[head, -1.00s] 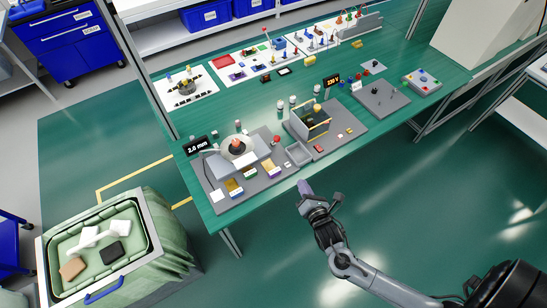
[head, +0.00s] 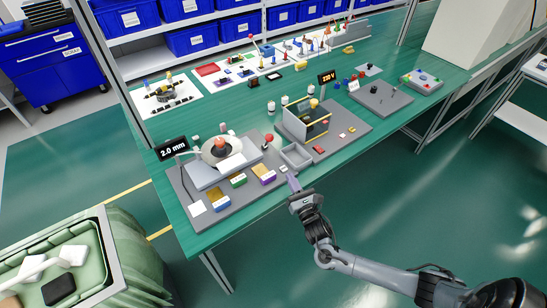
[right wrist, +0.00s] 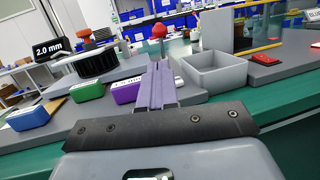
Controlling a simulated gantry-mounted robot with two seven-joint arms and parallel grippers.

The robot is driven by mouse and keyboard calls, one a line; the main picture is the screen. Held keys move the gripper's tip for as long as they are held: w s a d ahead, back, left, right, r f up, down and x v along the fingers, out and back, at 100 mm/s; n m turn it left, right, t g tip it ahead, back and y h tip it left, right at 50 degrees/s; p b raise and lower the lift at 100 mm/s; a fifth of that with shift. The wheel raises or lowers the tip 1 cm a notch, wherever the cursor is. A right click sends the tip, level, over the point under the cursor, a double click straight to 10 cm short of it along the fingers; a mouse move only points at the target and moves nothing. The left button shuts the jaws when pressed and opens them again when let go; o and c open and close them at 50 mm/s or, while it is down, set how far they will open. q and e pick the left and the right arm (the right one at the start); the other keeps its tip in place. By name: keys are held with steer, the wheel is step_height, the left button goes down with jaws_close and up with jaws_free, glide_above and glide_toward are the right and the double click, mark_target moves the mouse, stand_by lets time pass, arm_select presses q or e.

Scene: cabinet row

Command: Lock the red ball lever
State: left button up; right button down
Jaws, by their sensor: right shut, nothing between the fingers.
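The red ball lever (head: 268,138) stands on the grey board at the left part of the green bench, beside the round dark device. In the right wrist view its red ball (right wrist: 159,31) shows just beyond my fingertips, on a short stem. My right gripper (head: 293,183) is at the front edge of the bench, below and to the right of the lever, and apart from it. Its purple fingers (right wrist: 158,85) are shut together with nothing between them. They point toward the lever. My left gripper is not in view.
A grey open bin (head: 295,157) stands right of the lever, and a purple box (head: 263,176) and a green box (head: 238,180) lie in front. A round device with an orange knob (head: 220,148) and a 2.0 mm display (head: 172,148) stand to the left.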

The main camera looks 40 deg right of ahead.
steer(key=shift+w+d+f+b, duration=0.1)
steer(key=shift+w+f+b, duration=0.1)
steer(key=shift+w+b, duration=0.2)
steer(key=shift+w+d+r, duration=0.1)
steer(key=shift+w+d, duration=0.05)
steer(key=shift+w, duration=0.4)
steer(key=b+x, duration=0.4)
steer(key=x, duration=0.8)
steer(key=shift+w+d+r, duration=0.1)
steer(key=shift+w+r, duration=0.05)
steer(key=shift+w, duration=0.2)
